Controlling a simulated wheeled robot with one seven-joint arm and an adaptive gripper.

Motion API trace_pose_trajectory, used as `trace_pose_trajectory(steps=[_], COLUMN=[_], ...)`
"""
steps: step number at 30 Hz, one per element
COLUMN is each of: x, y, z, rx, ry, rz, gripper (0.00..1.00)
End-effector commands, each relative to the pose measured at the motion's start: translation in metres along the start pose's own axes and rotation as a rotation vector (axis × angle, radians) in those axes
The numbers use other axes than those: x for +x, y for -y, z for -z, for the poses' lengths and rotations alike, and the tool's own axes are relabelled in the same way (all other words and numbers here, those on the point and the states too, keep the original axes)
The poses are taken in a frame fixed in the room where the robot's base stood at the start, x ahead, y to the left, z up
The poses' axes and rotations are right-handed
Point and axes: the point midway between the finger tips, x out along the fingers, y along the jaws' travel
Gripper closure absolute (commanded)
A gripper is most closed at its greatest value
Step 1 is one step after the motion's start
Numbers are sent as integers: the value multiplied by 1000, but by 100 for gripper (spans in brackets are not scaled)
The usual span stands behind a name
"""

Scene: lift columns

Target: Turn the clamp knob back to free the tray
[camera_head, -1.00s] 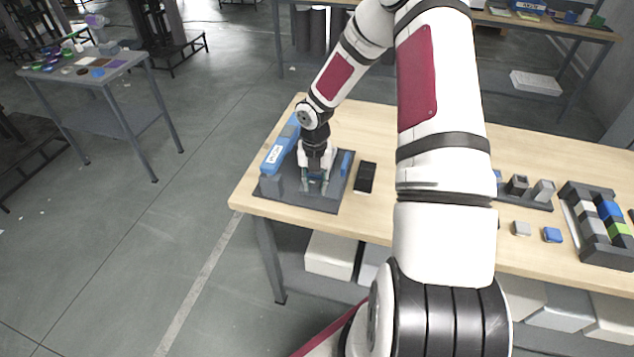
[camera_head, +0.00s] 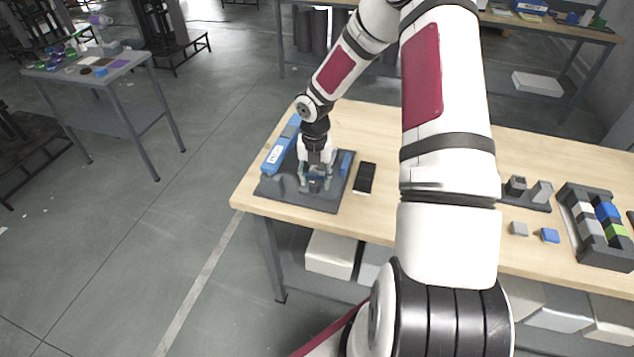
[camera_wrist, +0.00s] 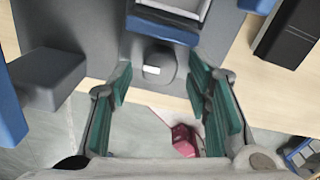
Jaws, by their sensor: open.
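The clamp knob (camera_wrist: 156,68) is a dark grey rounded knob with a white mark, at the near edge of the grey fixture plate (camera_wrist: 80,25) in the wrist view. My gripper (camera_wrist: 160,88) is open, its green-padded fingers on the left and right of the knob with gaps on both sides. I cannot tell their exact height relative to it. Part of the tray (camera_wrist: 172,6) shows beyond the knob, behind a blue bar (camera_wrist: 162,30). In the head view my gripper (camera_head: 315,180) is over the fixture plate (camera_head: 325,203) and hides the knob.
A blue labelled bar (camera_head: 276,158) stands along the fixture's left side. A black box (camera_head: 365,179) lies just right of the plate on the wooden table (camera_head: 380,213). Small blocks and a dark rack (camera_head: 605,252) are farther right.

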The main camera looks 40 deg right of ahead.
Motion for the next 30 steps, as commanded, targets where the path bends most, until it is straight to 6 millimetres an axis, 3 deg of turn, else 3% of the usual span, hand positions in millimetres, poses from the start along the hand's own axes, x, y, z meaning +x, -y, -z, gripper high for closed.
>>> trace_pose_trajectory(steps=[16,30], x=[-45,-48], y=[0,0], z=[0,0], rx=[2,1], ry=[2,0], rz=[-1,-1], gripper=[55,55])
